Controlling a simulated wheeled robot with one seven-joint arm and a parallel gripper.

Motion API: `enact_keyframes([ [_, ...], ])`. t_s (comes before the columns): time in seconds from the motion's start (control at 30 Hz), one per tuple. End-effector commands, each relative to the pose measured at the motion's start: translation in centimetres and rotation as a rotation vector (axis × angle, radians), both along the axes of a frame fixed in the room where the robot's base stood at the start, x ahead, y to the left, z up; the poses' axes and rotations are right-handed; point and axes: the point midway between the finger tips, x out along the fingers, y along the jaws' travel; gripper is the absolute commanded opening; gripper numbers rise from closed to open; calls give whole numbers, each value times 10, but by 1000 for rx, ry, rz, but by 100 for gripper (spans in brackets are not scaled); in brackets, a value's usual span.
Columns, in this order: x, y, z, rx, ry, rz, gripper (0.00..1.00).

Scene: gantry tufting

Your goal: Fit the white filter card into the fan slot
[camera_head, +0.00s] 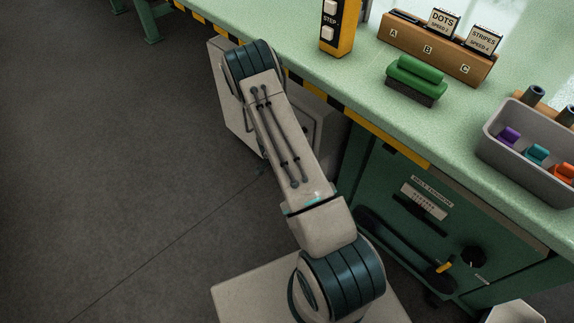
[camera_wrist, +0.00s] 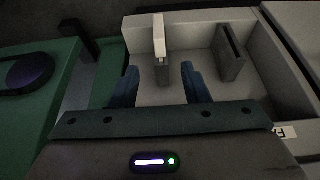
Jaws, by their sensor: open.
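In the wrist view a white card (camera_wrist: 158,36) stands on edge, and its lower end meets a small grey block (camera_wrist: 162,72). I take it for the filter card; I cannot tell whether the block is part of it or a holder. To its right is a grey upright block (camera_wrist: 230,55) with a dark slot in its top, perhaps the fan slot. Both stand inside a pale walled box (camera_wrist: 282,65). My gripper (camera_wrist: 160,82) is open, its two blue fingers on either side of the small grey block with gaps showing. My gripper is hidden in the head view.
A green surface with a dark round part (camera_wrist: 27,72) and a dark post (camera_wrist: 78,38) lie left in the wrist view. The head view shows a green bench (camera_head: 350,85) with a card rack (camera_head: 436,50), a green-handled brush (camera_head: 415,80) and a grey bin (camera_head: 530,145).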

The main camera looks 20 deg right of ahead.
Motion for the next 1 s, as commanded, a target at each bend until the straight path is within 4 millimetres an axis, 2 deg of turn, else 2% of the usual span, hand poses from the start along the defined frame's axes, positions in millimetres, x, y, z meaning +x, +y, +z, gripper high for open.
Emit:
enact_keyframes([
  [0.03,1,-4,-16,-1,2,-1,42],
  [0.2,5,-16,-48,0,1,1,42],
  [0.5,12,-34,-91,1,-1,0,42],
  [0.7,14,-40,-102,0,-1,1,42],
  [1.0,15,-40,-103,0,-1,1,42],
])
